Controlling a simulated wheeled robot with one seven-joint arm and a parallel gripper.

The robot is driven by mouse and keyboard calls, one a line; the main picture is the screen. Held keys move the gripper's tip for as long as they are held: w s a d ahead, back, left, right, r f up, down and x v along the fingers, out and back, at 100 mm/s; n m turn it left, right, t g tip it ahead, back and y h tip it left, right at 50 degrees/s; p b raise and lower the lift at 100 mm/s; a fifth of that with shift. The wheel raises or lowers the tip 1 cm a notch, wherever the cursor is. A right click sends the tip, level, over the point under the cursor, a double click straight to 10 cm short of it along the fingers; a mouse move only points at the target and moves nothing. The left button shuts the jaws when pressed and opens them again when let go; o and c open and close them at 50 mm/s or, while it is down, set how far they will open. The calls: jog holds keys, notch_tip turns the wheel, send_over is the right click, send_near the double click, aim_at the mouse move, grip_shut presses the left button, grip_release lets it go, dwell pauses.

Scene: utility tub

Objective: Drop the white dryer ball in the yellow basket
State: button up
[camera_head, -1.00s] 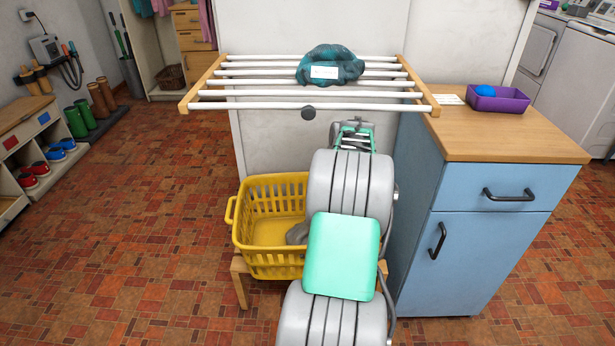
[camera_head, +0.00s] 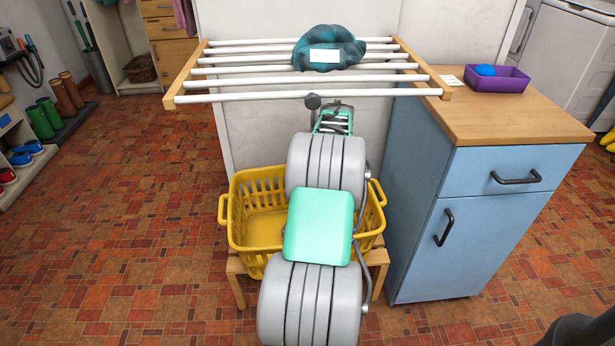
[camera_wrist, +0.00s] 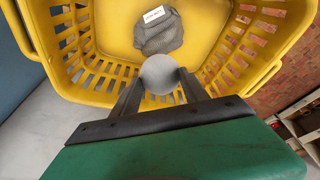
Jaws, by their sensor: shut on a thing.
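The white dryer ball (camera_wrist: 160,74) looks pale grey in the wrist view. My gripper (camera_wrist: 160,84) is shut on it, with one dark finger on each side. In the wrist view the ball appears over the inside of the yellow basket (camera_wrist: 98,20), near its slotted wall; its exact height above the floor of the basket is hard to tell. In the head view the basket (camera_head: 240,213) stands on a low wooden stand, partly behind my arm. My gripper's fingers and the ball are hidden there.
A grey cloth (camera_wrist: 158,32) with a white label lies in the basket. A drying rack (camera_head: 250,82) holding a teal cloth (camera_head: 327,50) juts out above. A blue cabinet (camera_head: 440,240) stands close on the right, with a purple tray (camera_head: 508,82) holding a blue ball (camera_head: 485,70).

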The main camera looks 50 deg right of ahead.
notch_tip(320, 180, down, 4)
jog(key=shift+r+b, duration=0.1)
jog(key=shift+b, duration=1.05)
jog(key=o, duration=1.4)
jog(key=s+p+v, duration=0.1)
jog(key=p+v, duration=0.1)
jog(key=v, duration=0.4)
jog(key=s+a, duration=0.1)
jog(key=s, duration=0.2)
jog(key=s+a+p, duration=0.1)
jog(key=s, duration=0.3)
jog(key=s+a+f+p, duration=0.1)
jog(key=s, duration=0.2)
jog(key=shift+s, duration=0.2)
